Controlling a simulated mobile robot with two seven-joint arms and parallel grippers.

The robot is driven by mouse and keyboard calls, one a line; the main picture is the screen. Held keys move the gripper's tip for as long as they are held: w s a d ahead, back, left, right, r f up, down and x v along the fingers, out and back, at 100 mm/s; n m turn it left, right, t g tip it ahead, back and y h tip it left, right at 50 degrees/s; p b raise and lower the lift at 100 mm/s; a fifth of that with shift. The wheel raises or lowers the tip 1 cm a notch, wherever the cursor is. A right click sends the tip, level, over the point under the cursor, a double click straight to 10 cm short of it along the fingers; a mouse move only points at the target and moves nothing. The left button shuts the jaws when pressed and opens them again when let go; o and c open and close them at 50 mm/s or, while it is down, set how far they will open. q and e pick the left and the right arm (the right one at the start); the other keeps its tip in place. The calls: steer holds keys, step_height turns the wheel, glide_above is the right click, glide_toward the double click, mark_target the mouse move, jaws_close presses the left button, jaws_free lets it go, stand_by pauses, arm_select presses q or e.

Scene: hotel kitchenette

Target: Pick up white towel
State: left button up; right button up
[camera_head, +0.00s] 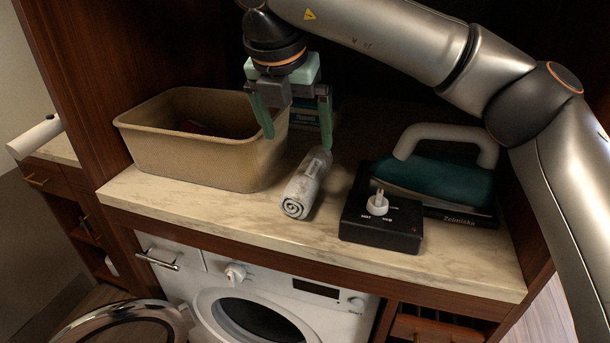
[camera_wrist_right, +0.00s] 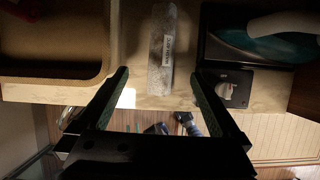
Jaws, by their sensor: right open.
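The white towel (camera_head: 305,184) is a rolled bundle with a spiral end, lying on the marble counter between a beige bin and a black box. In the right wrist view the towel (camera_wrist_right: 161,50) is a pale upright strip, centred between my fingers. My right gripper (camera_head: 296,132) is open, pointing down above the far end of the towel, with a finger to either side. In the right wrist view my right gripper (camera_wrist_right: 160,77) holds nothing between its fingers. Whether the fingers reach down to towel height is hard to tell. My left gripper is not in view.
The beige bin (camera_head: 190,160) stands close left of the towel. The black box with a white knob (camera_head: 382,225) and a teal iron (camera_head: 440,175) stand to the right. A washing machine (camera_head: 250,300) is below the counter (camera_head: 220,215). Dark wooden panels enclose the sides.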

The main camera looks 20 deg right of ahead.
mark_target(306, 170)
steer(key=x, duration=1.1)
steer(key=shift+d+f, duration=0.1)
steer(key=shift+f, duration=0.35)
steer(key=shift+c, duration=0.4)
steer(key=c, duration=1.3)
